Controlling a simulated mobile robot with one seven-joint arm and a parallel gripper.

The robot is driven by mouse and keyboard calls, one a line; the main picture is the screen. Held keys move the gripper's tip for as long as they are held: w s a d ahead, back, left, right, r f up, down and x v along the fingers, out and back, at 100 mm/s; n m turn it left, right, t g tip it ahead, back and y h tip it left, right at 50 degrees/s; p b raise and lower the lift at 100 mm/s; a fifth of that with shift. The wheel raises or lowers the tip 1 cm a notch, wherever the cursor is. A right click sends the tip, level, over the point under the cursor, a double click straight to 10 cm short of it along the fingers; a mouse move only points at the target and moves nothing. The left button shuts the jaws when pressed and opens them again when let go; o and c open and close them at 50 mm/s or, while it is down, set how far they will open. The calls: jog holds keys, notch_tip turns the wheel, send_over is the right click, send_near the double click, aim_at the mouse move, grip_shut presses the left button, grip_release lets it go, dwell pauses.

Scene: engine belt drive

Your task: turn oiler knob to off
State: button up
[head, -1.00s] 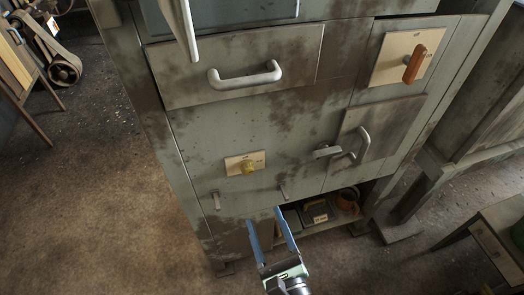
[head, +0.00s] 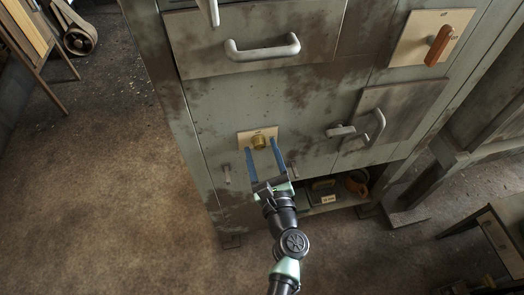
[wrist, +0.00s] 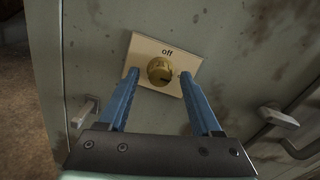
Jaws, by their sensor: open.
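The oiler knob is a small brass knob (head: 259,142) on a cream plate (head: 243,139) low on the grey-green cabinet front. In the wrist view the brass knob (wrist: 160,71) sits under the word "off" on its plate (wrist: 148,47). A dark mark shows on the knob's lower right face. My gripper (head: 262,146) is open, with its two blue fingers pointing at the plate. In the wrist view the gripper (wrist: 160,75) has one finger to each side of the knob, with gaps on both sides. I cannot tell whether the fingertips reach the knob's depth.
A grey lever handle (head: 341,131) and a small door with a curved handle (head: 378,126) are to the right. A drawer handle (head: 262,48) is above. An orange lever (head: 438,46) is at upper right. Below is an open shelf (head: 335,203) with items.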

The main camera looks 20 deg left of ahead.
jog(key=shift+w+a, duration=0.1)
grip_shut()
dwell(0.3)
jog(key=shift+n, duration=0.3)
jog(key=n+b, duration=0.3)
jog(key=shift+f+n, duration=0.15)
jog(key=shift+n, duration=0.15)
jog(key=n+b, duration=0.3)
jog(key=n, duration=0.2)
jog(key=n+b, duration=0.4)
jog(key=n, duration=0.1)
jog(key=shift+h, duration=0.4)
jog(key=shift+n+b, duration=0.85)
jog(key=shift+n, duration=0.75)
